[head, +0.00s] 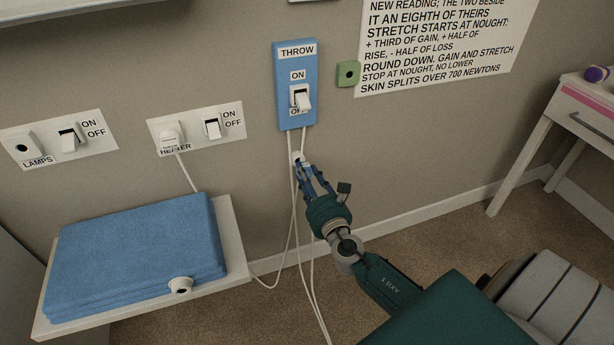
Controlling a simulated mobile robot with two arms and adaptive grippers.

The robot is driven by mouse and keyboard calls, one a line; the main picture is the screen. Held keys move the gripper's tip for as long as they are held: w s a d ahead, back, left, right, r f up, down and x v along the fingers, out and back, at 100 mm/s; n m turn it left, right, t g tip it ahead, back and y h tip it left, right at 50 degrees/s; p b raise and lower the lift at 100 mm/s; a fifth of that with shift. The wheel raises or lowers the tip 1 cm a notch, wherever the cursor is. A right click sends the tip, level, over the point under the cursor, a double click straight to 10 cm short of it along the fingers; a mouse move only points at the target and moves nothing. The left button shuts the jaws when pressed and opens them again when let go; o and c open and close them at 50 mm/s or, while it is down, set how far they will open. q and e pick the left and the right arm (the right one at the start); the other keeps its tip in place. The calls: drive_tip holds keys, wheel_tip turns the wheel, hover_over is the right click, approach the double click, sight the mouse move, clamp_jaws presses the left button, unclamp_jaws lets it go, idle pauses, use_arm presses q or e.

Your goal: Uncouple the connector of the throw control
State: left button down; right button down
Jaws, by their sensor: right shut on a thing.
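The throw control (284,80) is a blue wall panel labelled THROW, with a white rocker switch (301,99) between the ON and OFF labels. White cords hang from its lower edge. My right gripper (299,164) is just below the panel, its blue fingers shut on a small white connector (296,156) on the cords. The fingers hide part of the connector, so I cannot tell whether its halves are joined. A folded blue throw (135,255) lies on a shelf at the left, with a round white socket (180,285) on its front edge. My left gripper is out of view.
Wall plates for LAMPS (95,137) and HEATER (190,121) are at the left; a white plug sits in the heater plate. The pale shelf (238,262) juts out below. Loose cords (311,270) hang to the floor. A desk (572,110) stands at the right.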

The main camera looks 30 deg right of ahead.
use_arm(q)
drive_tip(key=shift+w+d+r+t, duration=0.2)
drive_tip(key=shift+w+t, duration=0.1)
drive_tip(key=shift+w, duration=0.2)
use_arm(e)
drive_tip(key=shift+x, duration=1.4)
drive_tip(key=c, duration=1.2)
unclamp_jaws()
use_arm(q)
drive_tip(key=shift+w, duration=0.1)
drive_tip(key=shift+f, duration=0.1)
use_arm(e)
drive_tip(key=shift+s+a, duration=0.1)
drive_tip(key=shift+s, duration=0.25)
drive_tip(key=v, duration=1.1)
drive_tip(key=shift+s, duration=0.15)
